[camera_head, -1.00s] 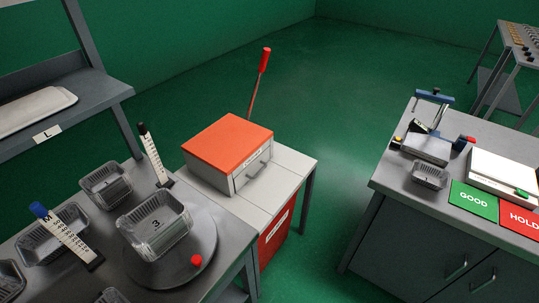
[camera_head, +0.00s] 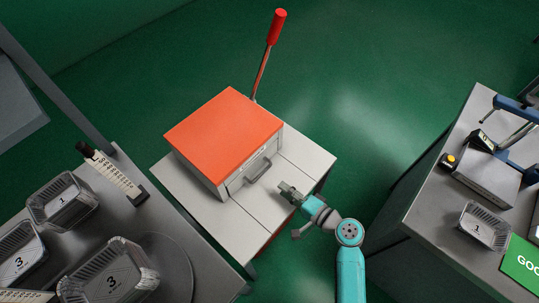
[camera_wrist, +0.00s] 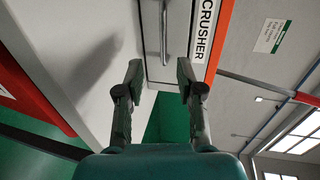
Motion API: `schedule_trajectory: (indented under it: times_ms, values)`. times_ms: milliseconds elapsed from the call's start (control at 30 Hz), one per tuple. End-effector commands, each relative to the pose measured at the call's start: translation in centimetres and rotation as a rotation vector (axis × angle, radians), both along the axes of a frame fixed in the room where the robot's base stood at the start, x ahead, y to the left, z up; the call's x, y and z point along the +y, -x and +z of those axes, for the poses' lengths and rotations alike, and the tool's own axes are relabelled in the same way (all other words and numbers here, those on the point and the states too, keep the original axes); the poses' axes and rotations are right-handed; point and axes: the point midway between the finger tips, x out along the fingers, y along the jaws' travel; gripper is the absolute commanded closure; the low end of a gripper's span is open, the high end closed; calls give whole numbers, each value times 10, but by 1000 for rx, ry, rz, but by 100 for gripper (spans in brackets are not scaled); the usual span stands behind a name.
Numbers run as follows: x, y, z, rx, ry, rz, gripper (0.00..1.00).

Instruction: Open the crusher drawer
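The crusher (camera_head: 225,130) is a box with an orange top, standing on a small light-grey table. Its drawer front (camera_head: 236,183) faces my gripper and carries a grey bar handle (camera_head: 258,170). The drawer looks closed. My gripper (camera_head: 287,190) is a short way in front of the handle, apart from it. In the wrist view my gripper (camera_wrist: 157,75) is open and empty, its two fingers spread apart. The handle (camera_wrist: 164,32) shows beyond the fingertips, roughly between them, beside the CRUSHER label (camera_wrist: 206,30).
A red-gripped lever (camera_head: 275,28) rises behind the crusher. The table top (camera_head: 225,228) is bare in front of the drawer.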

Motion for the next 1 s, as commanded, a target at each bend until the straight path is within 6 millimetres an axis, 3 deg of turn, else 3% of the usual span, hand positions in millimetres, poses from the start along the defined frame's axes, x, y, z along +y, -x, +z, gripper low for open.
schedule_trajectory:
  times_ms: [267,700,1000]
  values:
    - [17,-14,0,0,-14,13,63]
    - [72,-57,-16,0,-13,12,63]
    - [85,-68,-20,1,-12,10,63]
